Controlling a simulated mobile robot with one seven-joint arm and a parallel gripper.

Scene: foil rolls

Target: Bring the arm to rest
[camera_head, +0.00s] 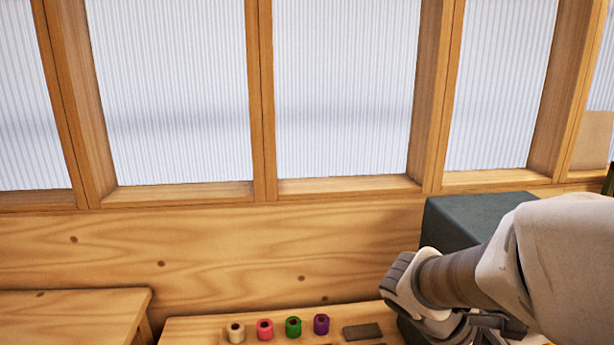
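My arm reaches in from the right edge, and its grey and white links show in the lower right. My gripper's fingers are not clearly visible; the end of the arm is cut off by the bottom edge. Several foil rolls stand upright in a row on the wooden table (190,329): a beige roll (236,333), a pink roll (265,330), a green roll (293,327) and a purple roll (321,325). The arm is to the right of the rolls and apart from them in the picture.
A flat grey-brown piece (362,332) lies right of the purple roll. A dark grey-green box (455,222) stands behind my arm. A second wooden table (70,315) is at the lower left. A wooden wall (200,250) with framed translucent panels (345,90) closes off the back.

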